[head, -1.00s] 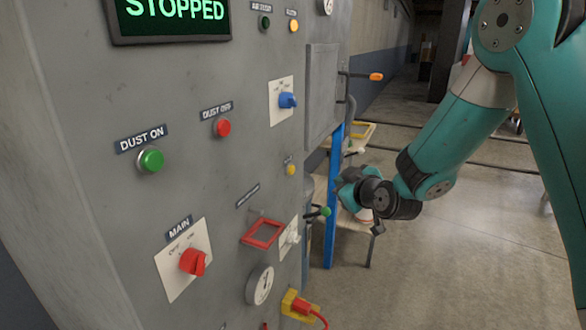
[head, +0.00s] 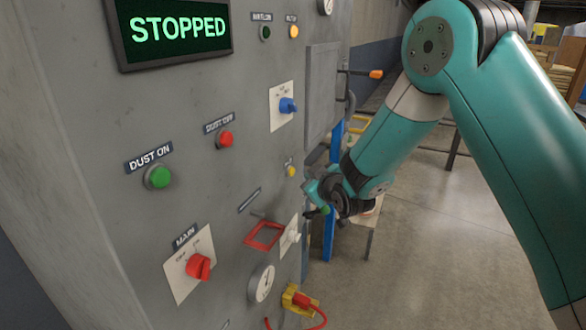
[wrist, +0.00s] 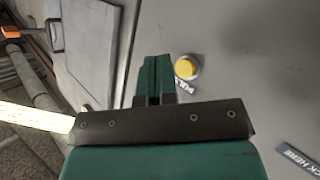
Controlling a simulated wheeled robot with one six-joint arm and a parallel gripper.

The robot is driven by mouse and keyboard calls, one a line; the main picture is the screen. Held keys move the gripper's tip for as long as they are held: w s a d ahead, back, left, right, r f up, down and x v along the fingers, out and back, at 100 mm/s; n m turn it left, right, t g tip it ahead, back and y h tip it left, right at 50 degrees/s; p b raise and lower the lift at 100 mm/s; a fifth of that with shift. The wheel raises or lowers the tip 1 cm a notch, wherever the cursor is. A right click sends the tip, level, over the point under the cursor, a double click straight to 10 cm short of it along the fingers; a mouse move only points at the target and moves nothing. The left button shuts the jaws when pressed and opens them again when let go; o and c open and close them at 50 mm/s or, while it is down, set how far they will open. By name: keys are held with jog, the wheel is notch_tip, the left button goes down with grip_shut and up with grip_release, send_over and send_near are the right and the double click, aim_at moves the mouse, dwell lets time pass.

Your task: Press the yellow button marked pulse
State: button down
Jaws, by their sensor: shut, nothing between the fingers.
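The yellow button (head: 291,171) sits low on the grey panel's right part, with a small dark label above it. In the wrist view the same yellow button (wrist: 185,68) has a grey collar, and its partly hidden label shows the letters "PUL". My gripper (wrist: 157,62) is shut and empty, its green fingers pointing to the panel just left of the button in that view. In the head view my gripper (head: 309,190) is just right of and below the button, apart from it in the picture. Whether the fingertips touch the panel I cannot tell.
A red square frame (head: 264,236) and a white switch plate (head: 289,240) are below the button. A blue knob (head: 287,105) and an orange-tipped lever (head: 376,73) are above. A grey door (wrist: 92,50) is left in the wrist view. Open floor lies right.

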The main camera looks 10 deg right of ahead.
jog(key=shift+w+a, duration=0.4)
jog(key=shift+a, duration=0.15)
jog(key=shift+w+a+f, duration=0.1)
jog(key=shift+a, duration=0.05)
dwell(1.6)
jog(key=shift+w+a+b, duration=0.15)
jog(key=shift+a+b, duration=0.1)
jog(key=shift+b, duration=0.05)
jog(key=shift+w+a, duration=0.25)
dwell(0.6)
jog(key=shift+s+d, duration=0.1)
jog(key=shift+d, duration=0.05)
dwell(0.3)
jog(key=shift+s+d+b, duration=0.4)
jog(key=shift+d, duration=0.05)
jog(key=s+d, duration=0.1)
jog(key=d, duration=0.1)
jog(key=s+d+b, duration=0.1)
jog(key=s+d, duration=0.1)
dwell(0.5)
